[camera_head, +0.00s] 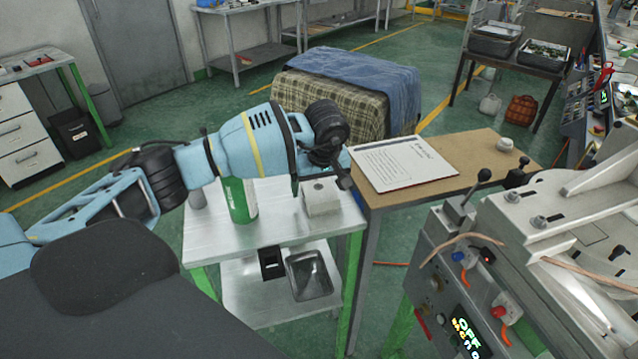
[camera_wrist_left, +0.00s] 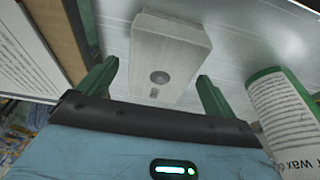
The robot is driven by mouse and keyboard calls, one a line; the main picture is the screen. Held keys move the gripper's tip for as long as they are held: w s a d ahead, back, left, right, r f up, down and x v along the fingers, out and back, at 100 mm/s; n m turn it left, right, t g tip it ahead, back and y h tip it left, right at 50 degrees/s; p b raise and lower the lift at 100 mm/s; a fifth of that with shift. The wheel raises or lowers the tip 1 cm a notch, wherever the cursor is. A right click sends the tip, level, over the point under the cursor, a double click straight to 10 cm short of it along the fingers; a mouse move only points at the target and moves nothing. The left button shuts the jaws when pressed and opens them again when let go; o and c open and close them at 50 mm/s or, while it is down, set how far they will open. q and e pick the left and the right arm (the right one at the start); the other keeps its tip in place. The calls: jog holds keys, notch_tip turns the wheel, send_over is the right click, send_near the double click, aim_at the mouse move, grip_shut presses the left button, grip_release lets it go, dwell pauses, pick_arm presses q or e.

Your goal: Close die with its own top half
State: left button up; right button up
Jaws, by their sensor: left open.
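A grey metal die block (camera_head: 322,198) with a round hole in its upper face sits on the small metal table (camera_head: 285,228). In the left wrist view the die block (camera_wrist_left: 168,58) lies ahead of and between the green fingers, with a round hole and a small mark on the facing side. I cannot tell whether it is one half or both halves together. My left gripper (camera_head: 319,182) is open above the block; it also shows in the left wrist view (camera_wrist_left: 155,85), with nothing clamped between its fingers. My right gripper is not in view.
A green and white wax container (camera_head: 240,201) stands left of the block, close to the left gripper. A paper sheet (camera_head: 403,163) lies on the brown table. The wax machine (camera_head: 480,270) stands at right. A metal tray (camera_head: 309,275) is on the lower shelf.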

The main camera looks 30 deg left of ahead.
aim_at(321, 194)
pick_arm(q)
jog(key=v, duration=0.6)
jog(key=shift+d+r, duration=0.15)
jog(key=shift+r, duration=0.2)
jog(key=shift+s+d+r, duration=0.1)
jog(key=shift+s+r, duration=0.05)
jog(key=shift+r, duration=0.35)
